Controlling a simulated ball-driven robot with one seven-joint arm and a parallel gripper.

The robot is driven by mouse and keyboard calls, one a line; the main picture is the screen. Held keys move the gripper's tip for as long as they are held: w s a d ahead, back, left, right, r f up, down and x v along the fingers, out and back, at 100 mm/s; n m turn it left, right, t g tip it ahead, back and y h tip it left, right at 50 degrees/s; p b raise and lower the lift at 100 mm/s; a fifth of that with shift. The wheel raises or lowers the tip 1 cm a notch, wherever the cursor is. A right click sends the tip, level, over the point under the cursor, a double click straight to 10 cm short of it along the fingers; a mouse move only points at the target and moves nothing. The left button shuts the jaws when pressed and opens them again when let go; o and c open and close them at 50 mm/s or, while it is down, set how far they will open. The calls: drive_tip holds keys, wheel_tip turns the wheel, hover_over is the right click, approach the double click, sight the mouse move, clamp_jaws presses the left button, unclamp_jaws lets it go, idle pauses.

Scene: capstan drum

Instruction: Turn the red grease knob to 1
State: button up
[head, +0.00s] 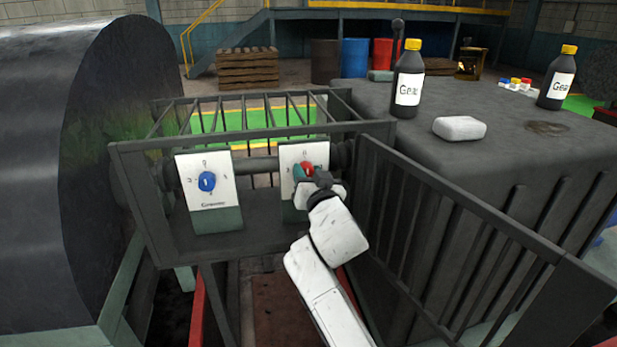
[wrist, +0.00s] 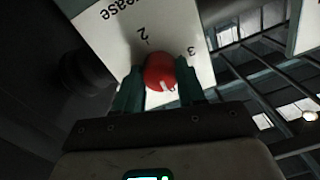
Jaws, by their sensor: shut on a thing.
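The red grease knob (head: 307,168) sits on a white dial plate (head: 291,152) at the right of the control stand. My gripper (head: 303,173) reaches it from the front and hides part of the knob and plate. In the wrist view the round red knob (wrist: 159,70) lies between the two green fingers of my gripper (wrist: 160,80), which are shut on it. A small white mark on the knob faces the lower right of that view. The plate (wrist: 115,30) shows "ease", 2 and 3 upside down; the 1 is hidden or cannot be read.
A blue knob (head: 207,181) on its own white plate (head: 205,163) is to the left. A big dark drum (head: 60,150) fills the far left. A dark railing (head: 450,210) runs close to the right of my arm. Bottles (head: 407,85) and a white block (head: 459,128) stand on the grey top.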

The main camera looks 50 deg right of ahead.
drive_tip(key=shift+f+m+h+b, duration=0.15)
drive_tip(key=shift+m+h+b, duration=0.1)
drive_tip(key=shift+m+b, duration=4.05)
drive_tip(key=shift+f+m+h+b, duration=0.15)
drive_tip(key=shift+m+h+b, duration=0.1)
drive_tip(key=shift+m+b, duration=4.05)
drive_tip(key=shift+m, duration=0.3)
drive_tip(key=o, duration=1.1)
drive_tip(key=shift+c, duration=0.2)
drive_tip(key=shift+s, duration=0.1)
drive_tip(key=v, duration=1)
drive_tip(key=shift+s+a, duration=0.25)
